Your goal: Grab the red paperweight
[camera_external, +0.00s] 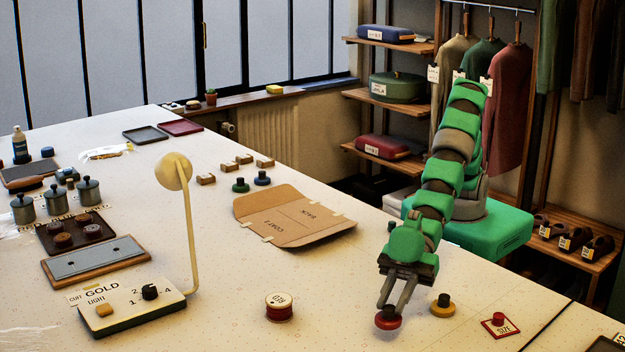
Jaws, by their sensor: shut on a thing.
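The red paperweight (388,322) is a low red disc with a dark knob on top. It is near the front of the white table, right of centre. My gripper (388,308) points down over it, with its grey fingers shut on the dark knob. The disc appears at or just above the table top; I cannot tell whether it touches.
A yellow paperweight (442,305) with a dark knob stands close to the right. A red round tin (280,307) stands to the left, and a red square piece (500,324) lies further right. A cardboard folder (293,218) lies behind. The table between tin and gripper is clear.

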